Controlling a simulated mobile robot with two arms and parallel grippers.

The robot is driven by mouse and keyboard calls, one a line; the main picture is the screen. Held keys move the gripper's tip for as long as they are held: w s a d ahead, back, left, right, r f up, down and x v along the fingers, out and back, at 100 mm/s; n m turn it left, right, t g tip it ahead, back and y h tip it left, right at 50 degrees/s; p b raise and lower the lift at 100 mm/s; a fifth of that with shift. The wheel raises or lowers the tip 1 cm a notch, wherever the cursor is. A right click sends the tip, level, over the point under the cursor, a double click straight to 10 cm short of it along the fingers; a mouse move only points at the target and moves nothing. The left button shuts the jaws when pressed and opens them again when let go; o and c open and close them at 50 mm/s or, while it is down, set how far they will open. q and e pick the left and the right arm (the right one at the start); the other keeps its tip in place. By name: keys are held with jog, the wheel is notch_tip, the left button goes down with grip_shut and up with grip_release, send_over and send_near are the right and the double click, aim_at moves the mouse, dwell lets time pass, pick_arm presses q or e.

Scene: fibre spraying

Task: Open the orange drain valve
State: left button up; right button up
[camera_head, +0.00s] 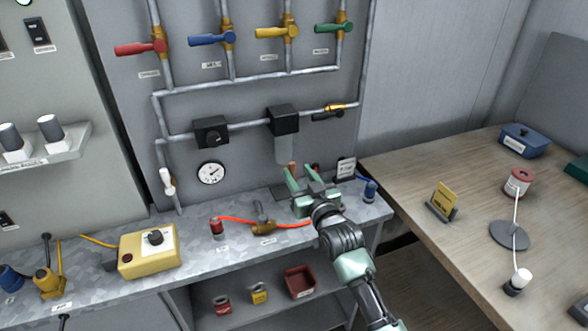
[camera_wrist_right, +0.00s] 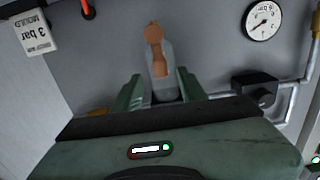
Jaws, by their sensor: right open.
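The orange drain valve (camera_head: 292,168) is a small orange-brown piece at the lower end of a translucent bowl (camera_head: 286,148) under a black block (camera_head: 284,121) on the wall panel. My right gripper (camera_head: 304,178) is just below the bowl, pointing toward the panel. In the right wrist view the drain valve (camera_wrist_right: 155,52) shows between and beyond the two green fingers of my right gripper (camera_wrist_right: 160,92). The fingers are apart, with the valve in line with their gap. I cannot tell whether they touch it. My left gripper is not in view.
A round gauge (camera_head: 211,173) and a black regulator (camera_head: 211,132) are on the panel. Coloured valve handles are above. A wooden table (camera_head: 400,175) stands right.

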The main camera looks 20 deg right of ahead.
jog(key=s, duration=0.3)
jog(key=shift+d, duration=0.1)
dwell(0.3)
